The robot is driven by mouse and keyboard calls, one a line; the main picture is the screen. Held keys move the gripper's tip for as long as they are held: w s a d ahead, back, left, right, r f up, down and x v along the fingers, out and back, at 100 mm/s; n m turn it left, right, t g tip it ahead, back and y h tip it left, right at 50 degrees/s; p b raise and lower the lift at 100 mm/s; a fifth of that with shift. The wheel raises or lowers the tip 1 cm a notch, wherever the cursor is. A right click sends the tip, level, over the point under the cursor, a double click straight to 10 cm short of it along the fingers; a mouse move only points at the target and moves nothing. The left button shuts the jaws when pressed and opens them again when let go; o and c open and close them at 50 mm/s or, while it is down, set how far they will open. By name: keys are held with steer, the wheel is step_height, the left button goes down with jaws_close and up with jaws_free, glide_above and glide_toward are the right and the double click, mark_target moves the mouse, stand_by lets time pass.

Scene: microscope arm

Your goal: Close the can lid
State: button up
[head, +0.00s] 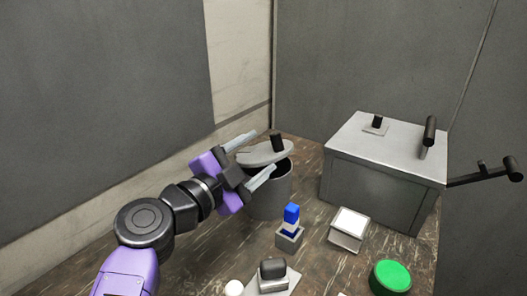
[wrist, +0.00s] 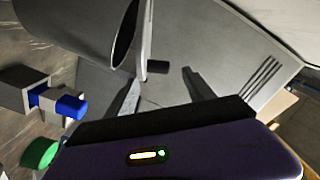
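The grey can (head: 268,198) stands on the floor just beyond my gripper (head: 263,151). Its round grey lid (head: 262,154) is raised and tilted, with a dark gap beneath it, and has a black knob (head: 278,142). In the wrist view the can (wrist: 70,22) is at upper left with its dark mouth showing. The lid (wrist: 145,38) is seen nearly edge-on there, its knob (wrist: 158,67) ahead of and between my fingertips. My gripper (wrist: 163,75) is open, its fingers spread on either side with nothing clearly held. Contact with the lid cannot be told.
A large grey box (head: 375,185) with black handles stands right of the can. Walls close off the back.

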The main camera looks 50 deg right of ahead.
steer(key=shift+a, duration=0.15)
steer(key=a+b, duration=0.4)
steer(key=a, duration=0.9)
steer(key=shift+s+a+b, duration=0.25)
steer(key=shift+a+b, duration=0.1)
stand_by(0.9)
steer(key=shift+f, duration=0.1)
stand_by(0.8)
